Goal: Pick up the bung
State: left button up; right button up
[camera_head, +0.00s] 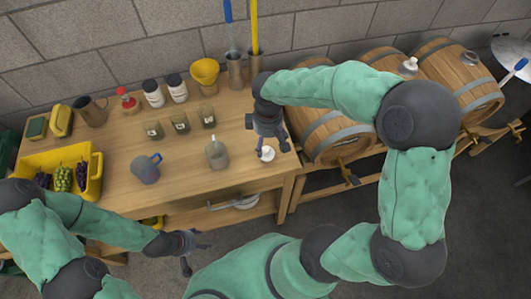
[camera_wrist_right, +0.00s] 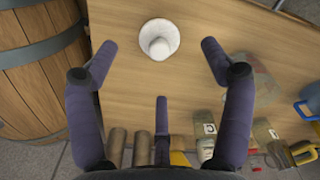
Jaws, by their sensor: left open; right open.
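A white bung (camera_head: 266,154) with a wide round base and a narrower knob stands on the wooden table (camera_head: 115,160) near its right edge. It also shows in the right wrist view, where the bung (camera_wrist_right: 158,40) lies at the top middle between my spread fingers. My right gripper (camera_head: 268,138) is open and empty, just above and behind the bung; in the wrist view the gripper (camera_wrist_right: 158,58) has its fingers apart from it. My left gripper (camera_head: 193,250) is open and empty in front of the table, below its front edge.
A glass jar (camera_head: 217,154) and a blue-grey jug (camera_head: 146,168) stand left of the bung. Small labelled jars (camera_head: 181,122), bottles (camera_head: 153,93) and a yellow funnel (camera_head: 204,73) are behind. A barrel (camera_head: 330,128) stands close to the table's right edge. A yellow crate (camera_head: 95,178) holds grapes.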

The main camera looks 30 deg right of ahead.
aim_at(267, 149)
notch_tip(267, 149, down, 4)
jog(key=shift+w+r+b, duration=0.1)
jog(key=shift+r+b, duration=0.15)
jog(key=shift+b, duration=0.15)
jog(key=f, duration=0.1)
jog(key=f+b, duration=0.1)
jog(key=f, duration=0.1)
jog(key=f+b, duration=0.1)
jog(key=f, duration=0.1)
jog(key=shift+w, duration=0.35)
jog(key=c, duration=1.2)
